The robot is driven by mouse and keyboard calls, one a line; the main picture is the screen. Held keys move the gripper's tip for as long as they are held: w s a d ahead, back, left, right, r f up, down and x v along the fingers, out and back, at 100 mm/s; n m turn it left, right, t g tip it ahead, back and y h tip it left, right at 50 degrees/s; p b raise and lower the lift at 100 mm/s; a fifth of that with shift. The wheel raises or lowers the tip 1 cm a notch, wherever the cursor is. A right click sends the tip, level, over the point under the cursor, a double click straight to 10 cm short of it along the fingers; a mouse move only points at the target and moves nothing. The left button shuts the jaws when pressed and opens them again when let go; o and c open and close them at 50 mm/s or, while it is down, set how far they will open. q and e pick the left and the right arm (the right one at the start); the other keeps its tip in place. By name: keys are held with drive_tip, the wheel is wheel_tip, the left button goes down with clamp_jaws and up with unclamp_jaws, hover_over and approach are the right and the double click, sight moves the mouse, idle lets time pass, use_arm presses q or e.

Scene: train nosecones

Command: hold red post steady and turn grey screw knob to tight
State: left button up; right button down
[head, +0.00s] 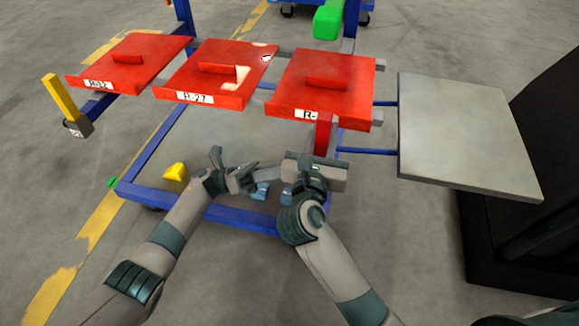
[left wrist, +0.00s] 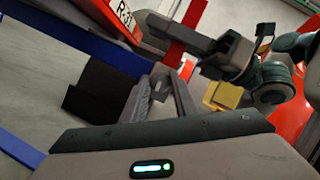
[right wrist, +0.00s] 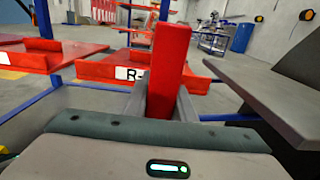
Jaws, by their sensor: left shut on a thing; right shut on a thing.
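The red post (head: 322,134) stands upright under the front edge of the right red tray. My right gripper (head: 318,160) is shut on it, and in the right wrist view the post (right wrist: 168,62) rises between the two fingers. My left gripper (head: 250,180) is left of the post, low in front of the rack. In the left wrist view its fingers (left wrist: 163,88) are close together on a small grey part that looks like the screw knob, mostly hidden by the fingers. The red post (left wrist: 185,35) shows beyond them, close to my right gripper (left wrist: 232,55).
Red trays (head: 127,62) line the blue rack, with a grey flat panel (head: 465,135) at the right. A yellow post (head: 60,97) stands at the left end. A yellow block (head: 176,171) lies low by the blue frame (head: 240,218). A dark block is at the far right.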

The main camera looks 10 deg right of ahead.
use_arm(q)
drive_tip(key=shift+f+m, duration=0.15)
drive_tip(key=shift+m, duration=0.45)
drive_tip(key=o, duration=1)
drive_tip(key=v, duration=1.2)
